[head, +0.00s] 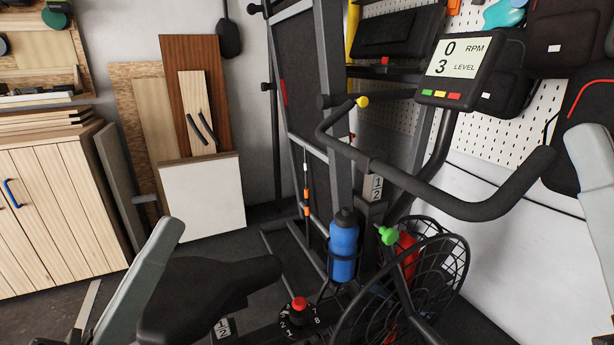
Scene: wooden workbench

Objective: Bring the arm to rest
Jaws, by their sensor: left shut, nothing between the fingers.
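My left gripper (135,280) shows as a pale grey shape at the lower left, beside the black bike seat (215,285). It is shut and empty; its fingertips are hard to make out. No object is held. It stands apart from the bike's handlebar (450,200). A pale grey part of my right arm shows at the right edge; my right gripper is not in view.
The exercise bike, with its display (457,60), blue bottle (343,245), red-topped dial (299,308) and caged fan wheel (455,265), fills the middle and right. A wooden cabinet (60,215) and leaning boards (205,200) stand at the left. Some dark floor between is clear.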

